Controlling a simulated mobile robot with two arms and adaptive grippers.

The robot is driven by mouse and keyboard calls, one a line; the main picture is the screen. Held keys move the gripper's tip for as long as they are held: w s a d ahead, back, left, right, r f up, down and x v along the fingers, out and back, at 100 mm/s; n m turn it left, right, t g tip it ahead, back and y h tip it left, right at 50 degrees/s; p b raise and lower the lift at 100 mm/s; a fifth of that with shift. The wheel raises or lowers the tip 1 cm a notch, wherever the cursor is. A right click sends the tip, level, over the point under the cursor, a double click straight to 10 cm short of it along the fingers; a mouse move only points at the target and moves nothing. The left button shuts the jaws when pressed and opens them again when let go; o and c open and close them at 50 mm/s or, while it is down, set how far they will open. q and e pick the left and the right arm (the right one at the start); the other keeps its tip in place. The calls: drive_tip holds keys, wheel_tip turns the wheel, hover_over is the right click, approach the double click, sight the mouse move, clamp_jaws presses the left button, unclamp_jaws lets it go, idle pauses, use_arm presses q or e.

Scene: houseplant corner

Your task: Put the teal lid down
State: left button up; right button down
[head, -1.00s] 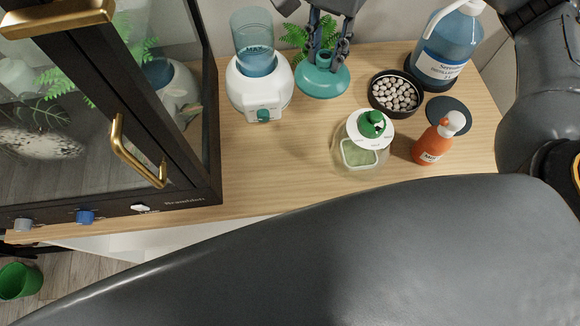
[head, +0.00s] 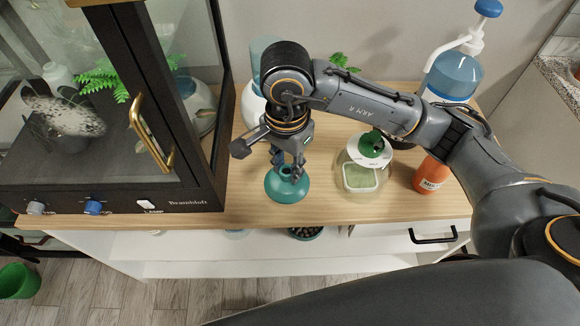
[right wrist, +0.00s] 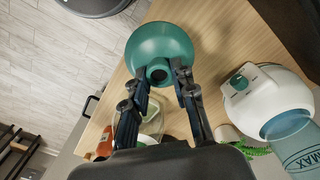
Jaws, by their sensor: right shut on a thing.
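The teal lid (head: 287,190) is a round, domed piece with a short neck on top. It is near the front edge of the wooden top (head: 243,210) in the head view, left of the glass jar. My right gripper (head: 289,168) comes from above and is shut on the lid's neck. In the right wrist view the lid (right wrist: 160,42) sits between the fingertips of my right gripper (right wrist: 162,74), its outer part overlapping the wood's edge and the floor. I cannot tell whether it touches the wood. My left gripper is not in view.
A glass jar with a green-and-white top (head: 369,150) and an orange bottle (head: 431,172) stand to the right. A dark-framed glass cabinet (head: 188,190) stands left. A white-and-teal dispenser (right wrist: 265,100) is behind. Wood left of the lid is clear.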

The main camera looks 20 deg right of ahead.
drive_tip(key=w+f, duration=0.1)
drive_tip(key=f, duration=0.2)
drive_tip(key=w+d+f+p, duration=0.1)
drive_tip(key=w+f, duration=0.1)
drive_tip(key=f, duration=0.1)
drive_tip(key=w+d+f+p, duration=0.1)
drive_tip(key=w+f, duration=0.1)
drive_tip(key=f, duration=0.1)
drive_tip(key=shift+w+d, duration=0.15)
drive_tip(key=shift+w, duration=0.05)
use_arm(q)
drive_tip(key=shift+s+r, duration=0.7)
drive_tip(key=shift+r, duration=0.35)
use_arm(e)
drive_tip(key=shift+f, duration=0.15)
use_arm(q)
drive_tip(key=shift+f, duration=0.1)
use_arm(e)
drive_tip(key=shift+f, duration=0.1)
drive_tip(key=shift+f+b, duration=0.1)
drive_tip(key=shift+b, duration=0.25)
drive_tip(key=c, duration=1.1)
unclamp_jaws()
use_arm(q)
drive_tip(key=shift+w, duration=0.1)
